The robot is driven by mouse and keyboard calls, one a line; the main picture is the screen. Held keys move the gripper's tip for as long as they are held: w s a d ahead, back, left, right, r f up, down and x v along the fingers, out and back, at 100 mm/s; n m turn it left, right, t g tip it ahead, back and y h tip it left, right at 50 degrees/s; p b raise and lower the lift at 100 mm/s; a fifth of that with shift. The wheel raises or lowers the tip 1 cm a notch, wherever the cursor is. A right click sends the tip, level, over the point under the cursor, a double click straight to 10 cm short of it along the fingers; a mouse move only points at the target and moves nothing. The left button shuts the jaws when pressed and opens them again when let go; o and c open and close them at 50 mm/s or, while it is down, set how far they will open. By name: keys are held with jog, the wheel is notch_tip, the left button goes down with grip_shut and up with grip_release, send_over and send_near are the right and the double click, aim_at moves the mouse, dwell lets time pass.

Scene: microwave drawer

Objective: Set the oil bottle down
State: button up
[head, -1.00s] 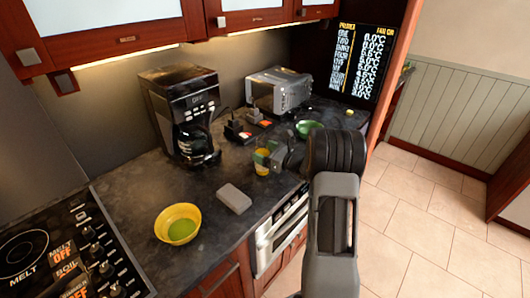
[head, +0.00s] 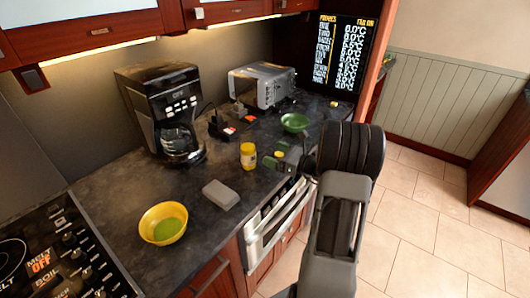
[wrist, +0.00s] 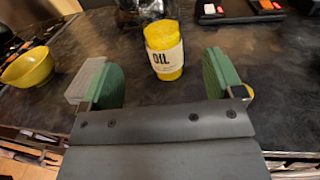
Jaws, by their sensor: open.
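The oil bottle (head: 248,156) is a small yellow bottle with a pale label. It stands upright on the dark countertop (head: 110,205), left of my gripper (head: 277,160) in the head view. In the wrist view the bottle (wrist: 164,55) shows its "OIL" label, beyond and between the two green fingertips (wrist: 164,80). My gripper is open, with clear space between each finger and the bottle.
A yellow bowl (head: 163,223) and a grey block (head: 221,194) sit left of the bottle. A coffee maker (head: 165,110), toaster (head: 262,85) and green bowl (head: 294,122) stand farther back. A stove (head: 60,255) is at the lower left.

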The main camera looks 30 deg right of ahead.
jog(key=s+a+r+n+g, duration=0.1)
jog(key=s+a+n+g, duration=0.5)
jog(key=a, duration=0.3)
jog(key=s+a+r+n+g, duration=0.1)
jog(key=s+a+n+g, duration=0.35)
jog(key=a+n, duration=0.45)
jog(key=s+r+n+h, duration=0.1)
jog(key=s+n+h, duration=0.8)
jog(key=n, duration=0.5)
jog(key=shift+s+r+n+g+h, duration=0.3)
jog(key=shift+s+n+g, duration=0.1)
jog(key=shift+s, duration=0.15)
